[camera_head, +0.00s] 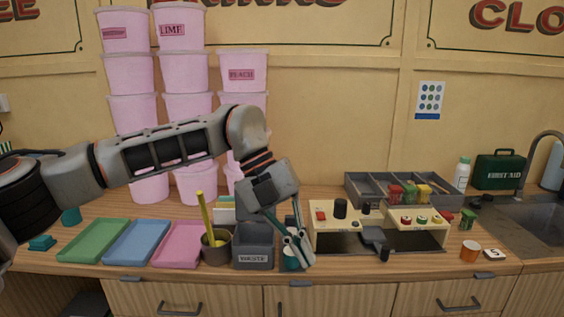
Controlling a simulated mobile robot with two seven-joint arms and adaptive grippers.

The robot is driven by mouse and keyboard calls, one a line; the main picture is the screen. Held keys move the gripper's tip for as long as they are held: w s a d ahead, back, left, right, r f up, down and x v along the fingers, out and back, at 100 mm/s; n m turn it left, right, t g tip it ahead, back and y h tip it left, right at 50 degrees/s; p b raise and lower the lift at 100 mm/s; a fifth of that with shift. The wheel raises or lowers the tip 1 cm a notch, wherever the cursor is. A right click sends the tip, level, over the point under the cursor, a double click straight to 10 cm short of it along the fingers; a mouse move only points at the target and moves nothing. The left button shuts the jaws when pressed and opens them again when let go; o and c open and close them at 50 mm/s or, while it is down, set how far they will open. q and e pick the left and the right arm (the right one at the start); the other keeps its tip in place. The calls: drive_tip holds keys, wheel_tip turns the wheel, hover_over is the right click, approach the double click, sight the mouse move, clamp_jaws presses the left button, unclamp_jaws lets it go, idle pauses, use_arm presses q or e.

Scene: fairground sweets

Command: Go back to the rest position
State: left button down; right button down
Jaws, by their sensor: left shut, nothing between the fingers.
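My left arm comes in from the left, reaches across in front of the pink tubs and bends down at the wrist. My left gripper (303,262) points down over the front of the counter, just right of the grey waste bin (252,260). Its fingers are shut and I see nothing held between them. A small teal thing (289,264) shows behind the fingers, partly hidden. The cream control unit (328,214) with knobs stands close to the right of the gripper. My right gripper is not in view.
Pink tubs (128,75) are stacked behind. A grey divided tray (368,200), an orange cup (470,251) and a sink (528,222) are on the right.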

use_arm(q)
drive_tip(key=s+d+f+g+h, duration=0.2)
drive_tip(key=s+d+g+h, duration=0.2)
drive_tip(key=s+d+h, duration=0.75)
drive_tip(key=w+a+f+n+t+y, duration=0.2)
drive_tip(key=w+a+f+n+t, duration=0.5)
drive_tip(key=n+t, duration=0.5)
drive_tip(key=w+a+f+n+t+y, duration=0.1)
drive_tip(key=w+a+f+n+t, duration=0.55)
drive_tip(key=n+t, duration=0.55)
drive_tip(key=s+a+f+n+g+y, duration=0.1)
drive_tip(key=s+a+f+n+y, duration=0.15)
drive_tip(key=a+f, duration=0.35)
drive_tip(key=s+a+f+n+y, duration=0.25)
drive_tip(key=a+f+y, duration=0.2)
drive_tip(key=f, duration=0.45)
drive_tip(key=s+a+f+n+g+y, duration=0.3)
drive_tip(key=s+a+f+g+y, duration=0.1)
drive_tip(key=s+a+f, duration=0.7)
wheel_tip(320, 180, down, 4)
drive_tip(key=shift+s+a+r+g, duration=0.1)
drive_tip(key=shift+s+a+g, duration=0.3)
drive_tip(key=shift+s, duration=0.75)
drive_tip(key=shift+d, duration=0.1)
